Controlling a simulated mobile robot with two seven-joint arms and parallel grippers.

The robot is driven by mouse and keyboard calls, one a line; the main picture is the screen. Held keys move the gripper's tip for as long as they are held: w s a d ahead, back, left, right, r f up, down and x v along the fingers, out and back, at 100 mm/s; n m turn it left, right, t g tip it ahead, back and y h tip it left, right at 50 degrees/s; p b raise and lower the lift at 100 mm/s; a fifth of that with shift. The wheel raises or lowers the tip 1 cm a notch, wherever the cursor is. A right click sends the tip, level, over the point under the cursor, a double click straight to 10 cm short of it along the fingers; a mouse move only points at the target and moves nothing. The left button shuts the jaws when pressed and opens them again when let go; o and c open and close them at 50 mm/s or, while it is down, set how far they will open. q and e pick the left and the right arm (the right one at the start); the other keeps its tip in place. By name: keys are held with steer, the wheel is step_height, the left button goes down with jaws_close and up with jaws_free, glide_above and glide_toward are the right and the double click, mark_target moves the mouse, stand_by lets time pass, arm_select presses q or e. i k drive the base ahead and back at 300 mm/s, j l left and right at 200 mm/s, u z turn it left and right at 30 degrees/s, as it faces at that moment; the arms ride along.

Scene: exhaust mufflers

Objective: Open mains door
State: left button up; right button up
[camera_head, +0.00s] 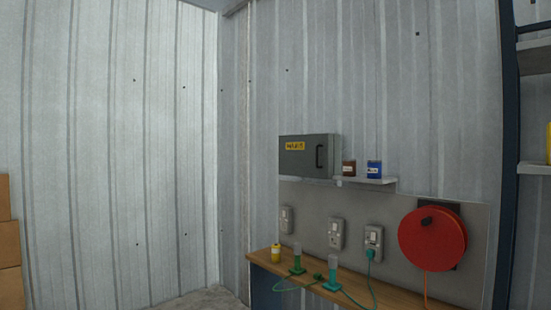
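The mains box is a grey metal cabinet on the corrugated wall, right of the picture's middle. Its mains door (300,157) faces me and looks shut. A yellow label (295,146) is on the door's upper part. A dark upright handle (320,156) is near the door's right edge. Neither of my grippers shows in the head view, so I cannot see whether they are open or shut.
A small shelf (352,181) with a brown tin (349,168) and a blue tin (374,169) is right of the box. Below are several sockets, a red cable reel (432,238) and a wooden bench (268,263). Cardboard boxes (10,243) stand far left.

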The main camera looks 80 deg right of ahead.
mark_target(309, 156)
steer(key=z, duration=2.7)
steer(key=i+j, duration=0.2)
steer(key=i, duration=0.25)
steer(key=i+j, duration=0.25)
steer(key=i, duration=0.25)
steer(key=i+j, duration=0.2)
steer(key=i, duration=0.25)
steer(key=i+j, duration=0.2)
steer(key=i, duration=0.3)
steer(key=i+j, duration=0.25)
steer(key=i, duration=0.2)
steer(key=u, duration=0.05)
